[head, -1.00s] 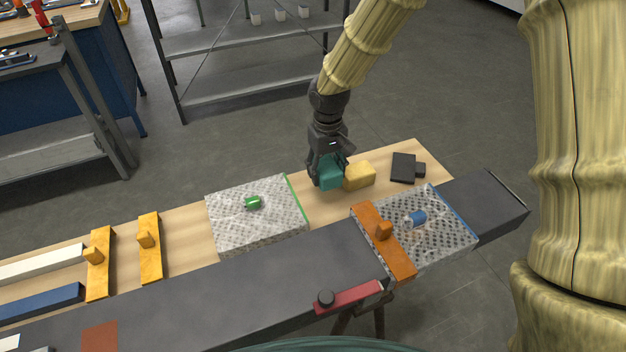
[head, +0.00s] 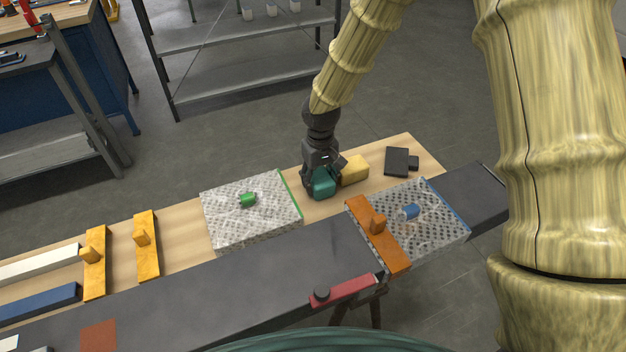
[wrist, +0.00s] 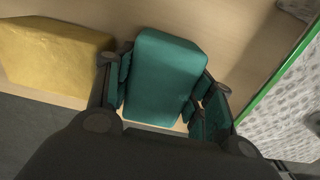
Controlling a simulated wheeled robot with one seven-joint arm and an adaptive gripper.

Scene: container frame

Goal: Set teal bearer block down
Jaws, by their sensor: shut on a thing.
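The teal bearer block (head: 323,185) is between the fingers of my gripper (head: 319,188), which is shut on it. In the wrist view the teal block (wrist: 160,75) shows as a rounded box, with a finger on each side. It is over the wooden board (head: 325,207), beside a yellow block (head: 354,169). I cannot tell whether its underside touches the wood. The yellow block also shows in the wrist view (wrist: 50,62), left of my gripper and apart from the teal block there.
A perforated plate with a green edge (head: 236,225) lies left of my gripper. A blue-edged perforated plate (head: 430,235) with an orange bar (head: 385,247) lies to the front right. A black object (head: 397,161) lies beyond the yellow block. Bare wood shows around the teal block.

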